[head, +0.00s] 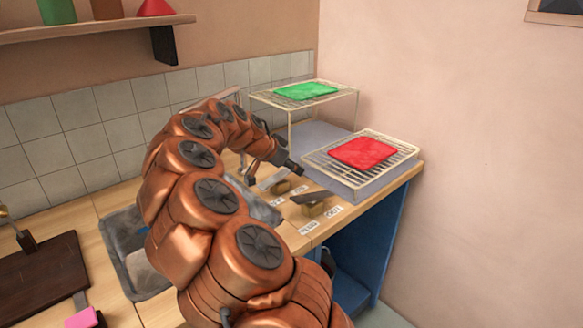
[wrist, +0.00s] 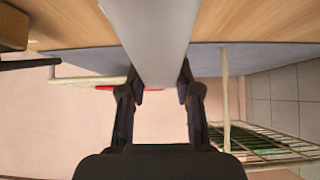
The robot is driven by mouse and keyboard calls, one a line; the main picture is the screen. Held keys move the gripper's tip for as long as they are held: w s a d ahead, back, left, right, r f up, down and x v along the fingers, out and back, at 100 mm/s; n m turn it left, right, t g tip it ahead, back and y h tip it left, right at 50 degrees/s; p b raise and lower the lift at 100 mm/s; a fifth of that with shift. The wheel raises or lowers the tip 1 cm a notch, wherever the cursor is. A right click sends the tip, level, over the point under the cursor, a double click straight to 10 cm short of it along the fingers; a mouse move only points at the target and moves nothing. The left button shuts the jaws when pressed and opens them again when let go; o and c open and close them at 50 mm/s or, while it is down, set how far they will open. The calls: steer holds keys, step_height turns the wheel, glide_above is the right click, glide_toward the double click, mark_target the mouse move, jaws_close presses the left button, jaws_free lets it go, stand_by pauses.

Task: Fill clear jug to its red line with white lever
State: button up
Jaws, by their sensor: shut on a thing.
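No clear jug, red line or white lever can be made out in either view; my arm hides part of the counter and sink. My gripper (head: 288,165) is at the back right of the counter. In the wrist view my gripper (wrist: 157,97) is shut on a long flat grey bar (wrist: 152,35), which runs between its fingers. In the head view a light grey bar (head: 272,179) lies close by my gripper. A darker grey bar (head: 310,196) rests on a small wooden block (head: 314,209) just right of it. I cannot tell which bar is held.
A wire rack (head: 398,170) with a red cloth-like square (head: 363,153) stands right of my gripper. A taller rack (head: 357,95) behind bears a green one (head: 305,91). Small white labels (head: 333,212) lie in front. A sink (head: 122,240) and dark board (head: 42,270) are left.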

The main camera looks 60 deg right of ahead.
jaws_close()
steer(key=shift+b, duration=0.35)
steer(key=shift+a+h+b, duration=0.15)
steer(key=shift+h+b, duration=0.45)
steer(key=shift+r, duration=0.25)
steer(key=o, duration=0.7)
jaws_free()
steer(key=shift+o, duration=0.2)
